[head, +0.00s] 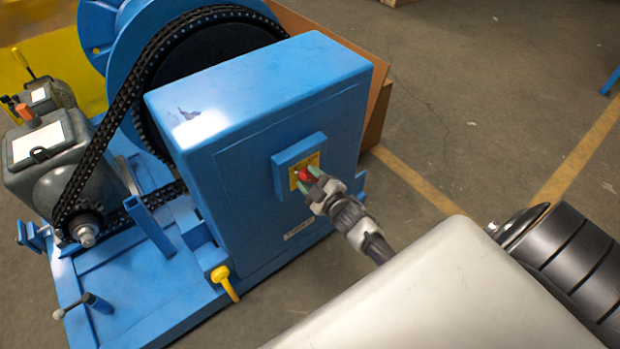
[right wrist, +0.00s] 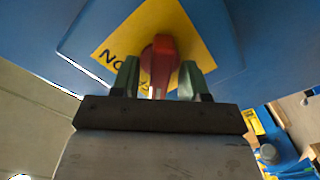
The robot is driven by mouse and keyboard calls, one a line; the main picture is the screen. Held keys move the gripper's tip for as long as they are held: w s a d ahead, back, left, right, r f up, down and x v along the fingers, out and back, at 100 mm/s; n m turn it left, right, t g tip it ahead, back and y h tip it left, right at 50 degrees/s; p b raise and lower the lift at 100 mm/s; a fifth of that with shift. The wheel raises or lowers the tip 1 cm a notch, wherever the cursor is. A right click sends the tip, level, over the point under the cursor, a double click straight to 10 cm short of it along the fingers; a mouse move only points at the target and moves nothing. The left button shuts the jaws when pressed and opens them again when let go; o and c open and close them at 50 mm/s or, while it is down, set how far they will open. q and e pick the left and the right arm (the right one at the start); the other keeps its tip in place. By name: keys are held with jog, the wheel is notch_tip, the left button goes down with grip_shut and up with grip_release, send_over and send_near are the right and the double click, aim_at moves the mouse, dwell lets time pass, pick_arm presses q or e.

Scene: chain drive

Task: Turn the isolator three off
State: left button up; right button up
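The isolator is a red rotary handle (head: 305,175) on a yellow plate, on a raised blue box on the side of the big blue housing. In the right wrist view the red handle (right wrist: 160,62) stands roughly upright in the picture, over the yellow plate (right wrist: 118,45) with partly hidden black letters. My right gripper (head: 310,180) is at the handle. Its two green fingers (right wrist: 160,80) stand on either side of the handle, with narrow gaps showing, so it looks open around it. Any contact is hard to tell. My left gripper is not in view. No number three is readable.
A black chain (head: 104,140) runs from a big blue wheel to a small sprocket by a grey motor (head: 45,150). A yellow handle (head: 226,284) sticks out low on the blue base. A brown board (head: 376,118) stands behind the housing.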

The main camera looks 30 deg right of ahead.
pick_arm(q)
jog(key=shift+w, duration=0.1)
pick_arm(e)
jog(key=shift+s, duration=0.25)
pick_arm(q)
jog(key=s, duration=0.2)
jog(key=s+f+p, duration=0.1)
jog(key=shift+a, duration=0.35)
pick_arm(e)
jog(key=s, duration=1)
jog(key=shift+s+d, duration=0.15)
jog(key=shift+d, duration=0.25)
